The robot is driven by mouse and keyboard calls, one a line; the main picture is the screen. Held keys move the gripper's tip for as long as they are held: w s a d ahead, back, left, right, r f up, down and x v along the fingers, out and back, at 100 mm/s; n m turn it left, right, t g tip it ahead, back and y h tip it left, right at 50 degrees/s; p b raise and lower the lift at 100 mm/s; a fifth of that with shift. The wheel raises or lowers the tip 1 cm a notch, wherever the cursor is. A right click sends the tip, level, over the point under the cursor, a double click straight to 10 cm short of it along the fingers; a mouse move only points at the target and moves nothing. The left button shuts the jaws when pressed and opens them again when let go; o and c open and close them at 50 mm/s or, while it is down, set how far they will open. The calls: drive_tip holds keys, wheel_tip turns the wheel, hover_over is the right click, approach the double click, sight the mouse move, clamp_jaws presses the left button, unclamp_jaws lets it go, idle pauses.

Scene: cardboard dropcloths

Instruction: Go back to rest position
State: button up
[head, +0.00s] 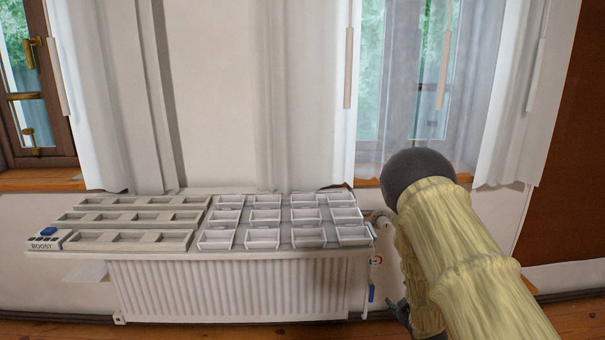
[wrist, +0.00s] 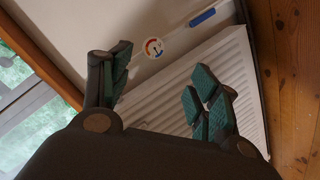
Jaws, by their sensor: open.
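My gripper (wrist: 163,92) is open and empty in the wrist view, its two teal-padded fingers spread apart. In the head view only a small part of my gripper (head: 399,312) shows, low beside the radiator's right end; my arm hides the rest. My arm, in a pale yellow sleeve with a dark round joint, fills the right side of the head view. The white radiator (head: 235,288) stands left of the gripper. It also shows behind the fingers in the wrist view (wrist: 180,82).
On the shelf above the radiator sit several white trays (head: 264,239), several beige divided trays (head: 130,239) and a box marked BOOST (head: 45,242). A blue-handled valve (head: 372,293) hangs at the radiator's right end. White curtains (head: 300,90) hang behind. Wooden floor (head: 575,318) shows at the lower right.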

drive_tip(key=s+a+f+m+g, duration=0.25)
drive_tip(key=s+f, duration=0.55)
drive_tip(key=s, duration=0.4)
drive_tip(key=s+a+f+m+g, duration=0.1)
drive_tip(key=s+f+m+g, duration=0.25)
drive_tip(key=s+f, duration=0.75)
drive_tip(key=s+a+m+g, duration=0.1)
drive_tip(key=s+a+g, duration=0.25)
drive_tip(key=s, duration=1.15)
drive_tip(key=s+a+m+g, duration=0.25)
drive_tip(key=s+g, duration=0.25)
drive_tip(key=s, duration=1.1)
wheel_tip(320, 180, up, 26)
drive_tip(key=p, duration=2.6)
drive_tip(key=shift+s+a, duration=0.4)
drive_tip(key=shift+s, duration=0.05)
drive_tip(key=shift+n, duration=0.25)
